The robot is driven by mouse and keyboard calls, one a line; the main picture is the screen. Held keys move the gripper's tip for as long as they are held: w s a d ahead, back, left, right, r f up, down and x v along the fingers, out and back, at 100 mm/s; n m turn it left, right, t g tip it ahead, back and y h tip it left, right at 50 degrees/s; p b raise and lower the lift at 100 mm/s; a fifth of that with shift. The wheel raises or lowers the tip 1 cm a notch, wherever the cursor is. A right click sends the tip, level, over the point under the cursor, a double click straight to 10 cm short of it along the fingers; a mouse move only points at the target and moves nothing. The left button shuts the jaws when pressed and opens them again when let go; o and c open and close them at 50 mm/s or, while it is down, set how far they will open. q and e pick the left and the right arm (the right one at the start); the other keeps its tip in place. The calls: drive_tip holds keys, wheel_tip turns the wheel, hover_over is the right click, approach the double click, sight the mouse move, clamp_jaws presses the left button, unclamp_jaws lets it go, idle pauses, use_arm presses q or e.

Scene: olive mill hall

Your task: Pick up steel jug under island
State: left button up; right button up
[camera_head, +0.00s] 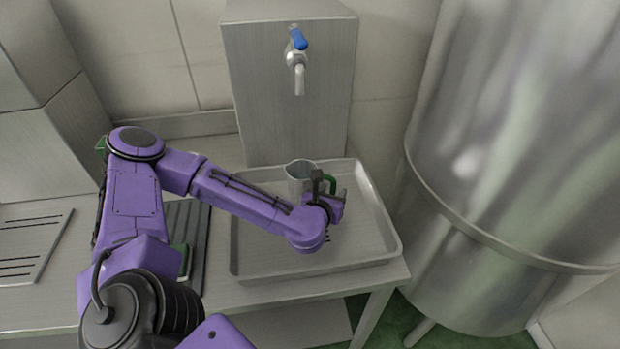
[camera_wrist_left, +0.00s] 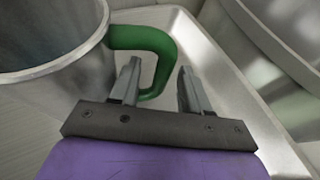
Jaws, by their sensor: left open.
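The steel jug (camera_head: 299,172) stands upright in a shallow metal tray (camera_head: 386,243), below a tap (camera_head: 298,62). Its green handle (camera_head: 331,184) points to the right. My left gripper (camera_head: 333,190) is at the handle, with my purple arm crossing in front of the jug's lower part. In the left wrist view, the jug (camera_wrist_left: 48,40) fills the upper left and the handle (camera_wrist_left: 150,37) curves out beyond the jaws. My left gripper (camera_wrist_left: 158,72) is open, and part of the handle shows between its fingers. Contact cannot be told. My right gripper is out of view.
A large steel tank (camera_head: 510,150) stands close to the right of the tray. The tap's steel column (camera_head: 290,125) rises behind it. A dark ribbed mat (camera_head: 199,245) lies left of the tray. The right part of the tray is clear.

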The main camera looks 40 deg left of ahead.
use_arm(q)
drive_tip(key=shift+w+f, duration=0.2)
drive_tip(key=shift+w, duration=0.1)
clamp_jaws()
drive_tip(key=shift+r, duration=0.15)
